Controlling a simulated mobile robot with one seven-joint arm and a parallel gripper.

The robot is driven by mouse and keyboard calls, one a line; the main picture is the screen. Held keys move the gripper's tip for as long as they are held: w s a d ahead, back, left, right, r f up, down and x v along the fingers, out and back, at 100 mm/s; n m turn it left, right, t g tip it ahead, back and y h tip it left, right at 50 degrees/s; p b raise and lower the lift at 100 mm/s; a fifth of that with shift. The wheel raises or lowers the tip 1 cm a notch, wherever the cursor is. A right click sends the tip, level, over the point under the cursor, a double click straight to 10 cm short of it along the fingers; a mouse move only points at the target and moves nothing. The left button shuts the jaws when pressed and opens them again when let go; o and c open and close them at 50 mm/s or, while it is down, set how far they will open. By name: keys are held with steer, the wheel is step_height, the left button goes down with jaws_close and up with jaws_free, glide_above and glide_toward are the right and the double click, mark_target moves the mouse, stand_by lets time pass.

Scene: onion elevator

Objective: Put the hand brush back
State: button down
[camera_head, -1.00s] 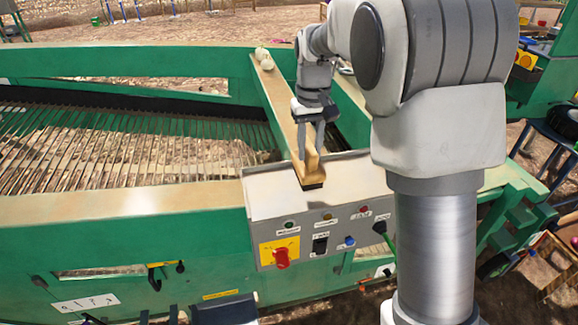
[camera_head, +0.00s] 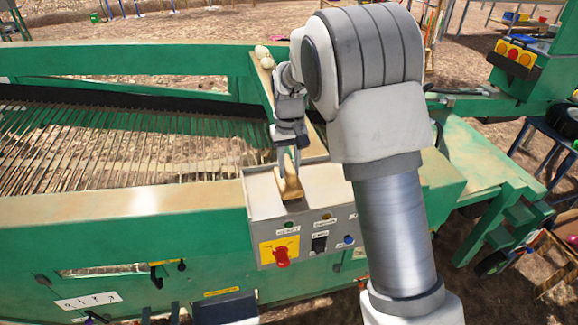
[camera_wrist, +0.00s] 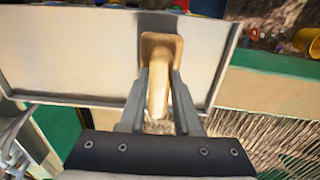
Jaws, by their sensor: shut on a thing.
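The hand brush, with a light wooden body, shows in the head view (camera_head: 291,185) over the grey top of the control box (camera_head: 262,193). My gripper (camera_head: 288,168) is shut on it from above. In the wrist view the brush (camera_wrist: 158,90) lies between the two fingers of my gripper (camera_wrist: 158,78), its wide end pointing away from my wrist. The bristles are mostly hidden. I cannot tell whether the brush touches the box top or hangs just above it.
The box front carries a red knob (camera_head: 282,257) and several buttons. The green machine frame (camera_head: 120,235) surrounds a slatted conveyor (camera_head: 110,150) on the left. The box top beside the brush is clear.

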steer(key=c, duration=0.6)
jaws_free()
steer(key=shift+f, duration=0.15)
step_height(320, 180, up, 12)
steer(key=s+d+r+t, duration=0.1)
steer(key=s+d+r, duration=0.3)
steer(key=s+r, duration=0.25)
steer(key=s+d+f+m+t, duration=0.1)
steer(key=s+d+t, duration=0.1)
steer(key=s, duration=0.9)
steer(key=s+d+f+m+t, duration=0.1)
steer(key=s+d, duration=0.4)
steer(key=s, duration=0.6)
steer(key=shift+s+f+t, duration=0.2)
steer(key=shift+s+t, duration=0.2)
steer(key=shift+t, duration=0.4)
steer(key=shift+f+b, duration=0.1)
steer(key=shift+b, duration=0.2)
